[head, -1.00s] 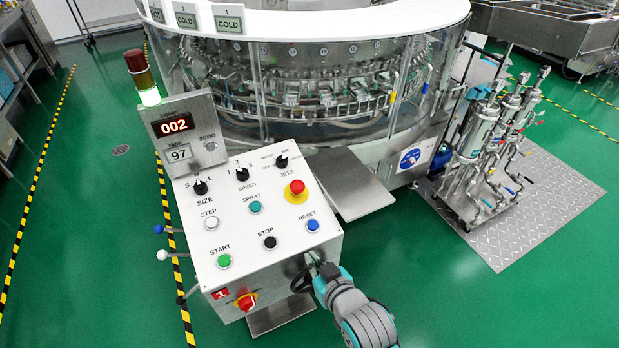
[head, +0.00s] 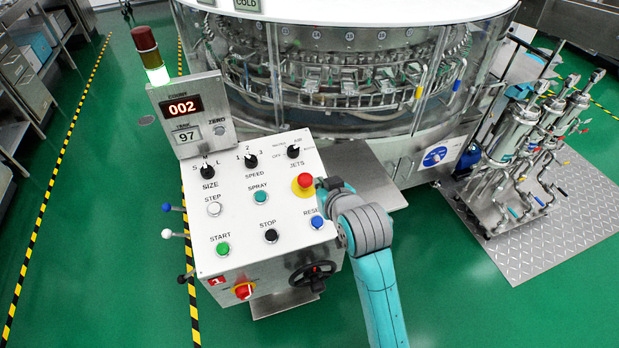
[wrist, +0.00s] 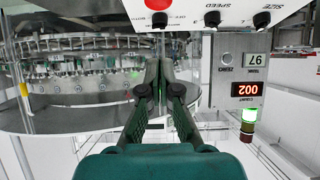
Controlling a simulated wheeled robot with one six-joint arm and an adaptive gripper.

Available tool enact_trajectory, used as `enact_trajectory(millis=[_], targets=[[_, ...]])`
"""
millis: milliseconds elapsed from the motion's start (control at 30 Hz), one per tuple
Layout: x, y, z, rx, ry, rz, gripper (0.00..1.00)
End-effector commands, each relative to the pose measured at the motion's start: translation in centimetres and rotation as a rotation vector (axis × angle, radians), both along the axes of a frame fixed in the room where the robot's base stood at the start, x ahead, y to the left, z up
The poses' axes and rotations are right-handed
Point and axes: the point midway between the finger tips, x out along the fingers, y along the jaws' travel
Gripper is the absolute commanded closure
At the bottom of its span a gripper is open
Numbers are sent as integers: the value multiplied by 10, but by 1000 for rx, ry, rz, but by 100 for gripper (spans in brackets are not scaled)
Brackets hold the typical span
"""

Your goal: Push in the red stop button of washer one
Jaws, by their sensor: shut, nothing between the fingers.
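The red mushroom button (head: 305,181) sits on a yellow base at the right side of the white panel (head: 235,180), whose front bears a red plate with a 1 (head: 217,281). A separate black button labelled STOP (head: 271,236) is lower on the panel. My gripper (head: 322,185) is just right of the red button in the head view, partly hidden by my wrist. In the wrist view, which is upside down, my gripper (wrist: 160,68) is shut and empty, and the red button (wrist: 158,4) shows cut off at the top edge. I cannot tell whether they touch.
A black knob labelled JETS (head: 293,151) is behind the red button and a blue RESET button (head: 317,222) is in front. A black handwheel (head: 313,275) and a red-yellow switch (head: 243,291) are on the panel's front. The round washer (head: 330,75) stands behind.

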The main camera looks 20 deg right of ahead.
Motion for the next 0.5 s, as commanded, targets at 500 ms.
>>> enact_trajectory(millis=[500], targets=[[38, 0, -22, 0, 0, 0, 100]])
